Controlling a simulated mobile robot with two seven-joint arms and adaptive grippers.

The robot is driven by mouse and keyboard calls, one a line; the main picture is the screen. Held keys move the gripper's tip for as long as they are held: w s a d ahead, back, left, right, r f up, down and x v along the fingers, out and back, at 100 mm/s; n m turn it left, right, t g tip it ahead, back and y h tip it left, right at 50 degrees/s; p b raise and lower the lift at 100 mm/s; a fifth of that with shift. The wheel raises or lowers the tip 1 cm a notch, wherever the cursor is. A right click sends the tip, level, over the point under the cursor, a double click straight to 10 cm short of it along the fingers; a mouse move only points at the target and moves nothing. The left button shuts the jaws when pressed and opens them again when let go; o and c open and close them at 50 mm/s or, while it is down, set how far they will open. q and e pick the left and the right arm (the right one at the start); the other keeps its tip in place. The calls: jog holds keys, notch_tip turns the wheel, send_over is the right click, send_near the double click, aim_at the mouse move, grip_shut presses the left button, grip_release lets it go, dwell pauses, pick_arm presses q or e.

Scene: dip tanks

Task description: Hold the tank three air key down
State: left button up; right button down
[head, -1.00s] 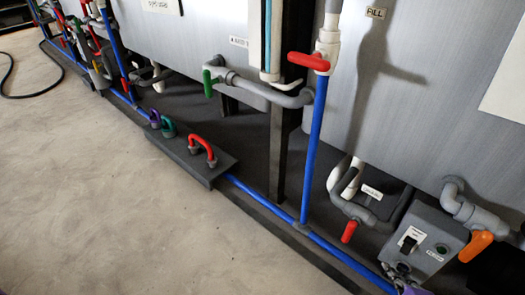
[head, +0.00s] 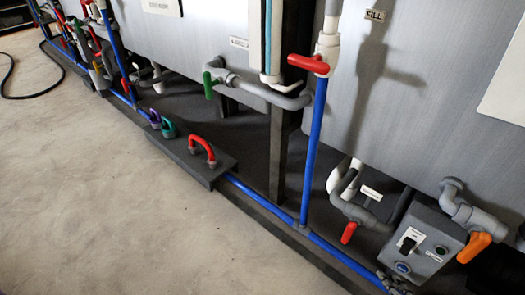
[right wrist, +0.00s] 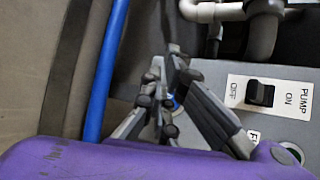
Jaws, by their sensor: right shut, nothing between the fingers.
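A grey control box (head: 420,250) sits low at the right in the head view. It carries a black rocker switch (head: 407,244), a green button (head: 441,249) and a round blue key (head: 402,268) near its lower edge. No readable label shows which key is for air. My right gripper (head: 393,284) is at the bottom edge of the head view, just below the blue key and apart from it in the picture. In the right wrist view my gripper (right wrist: 168,95) is shut and empty, and its fingers largely hide the blue key. My left gripper is not in view.
An orange valve handle (head: 475,247) sticks out right of the box. A red handle (head: 349,232) hangs left of it. A blue pipe (head: 340,255) runs along the base.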

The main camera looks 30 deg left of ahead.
jog(key=s, duration=0.1)
jog(key=s+a, duration=0.1)
jog(key=s, duration=0.1)
jog(key=shift+s+p, duration=0.2)
jog(key=shift+p, duration=0.1)
